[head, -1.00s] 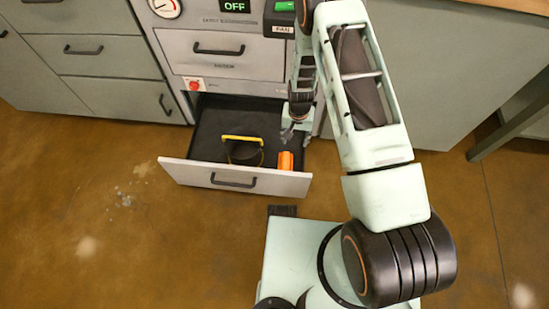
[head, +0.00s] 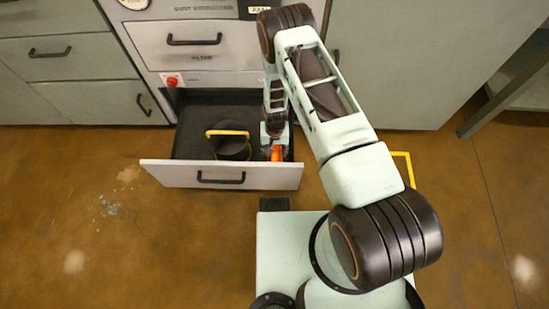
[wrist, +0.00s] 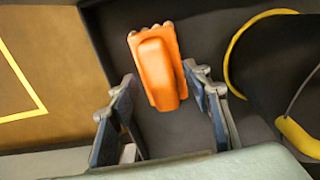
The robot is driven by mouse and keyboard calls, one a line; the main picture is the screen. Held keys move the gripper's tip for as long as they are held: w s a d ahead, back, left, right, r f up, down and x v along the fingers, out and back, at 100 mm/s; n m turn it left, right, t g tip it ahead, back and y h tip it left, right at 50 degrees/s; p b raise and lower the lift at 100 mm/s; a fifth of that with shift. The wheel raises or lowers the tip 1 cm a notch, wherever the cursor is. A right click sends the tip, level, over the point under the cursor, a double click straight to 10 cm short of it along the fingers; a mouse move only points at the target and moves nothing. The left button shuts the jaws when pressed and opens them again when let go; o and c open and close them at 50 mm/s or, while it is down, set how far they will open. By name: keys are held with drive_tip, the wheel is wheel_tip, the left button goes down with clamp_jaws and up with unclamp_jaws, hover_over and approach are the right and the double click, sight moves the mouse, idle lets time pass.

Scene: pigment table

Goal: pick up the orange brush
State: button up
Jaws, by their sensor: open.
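The orange brush (head: 276,153) lies at the right end of the open drawer (head: 222,175), close to the drawer front. In the wrist view the brush (wrist: 158,68) is seen from above, its scalloped edge pointing away from my gripper. My gripper (wrist: 163,78) is open, with one finger on each side of the brush and a gap on both sides. I cannot tell exactly how far the fingertips are above the drawer floor. In the head view my wrist hides part of the brush and the fingers.
A dark round container with a yellow handle (head: 228,133) stands in the drawer, left of the brush; it also shows at the right of the wrist view (wrist: 232,62). A yellow line (wrist: 22,75) marks the floor outside the drawer. Cabinet fronts (head: 70,60) stand behind.

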sight(275, 153)
drive_tip(key=shift+f, duration=0.85)
drive_tip(key=shift+r, duration=0.1)
clamp_jaws()
drive_tip(key=shift+r+p, duration=1.75)
drive_tip(key=shift+r, duration=3.25)
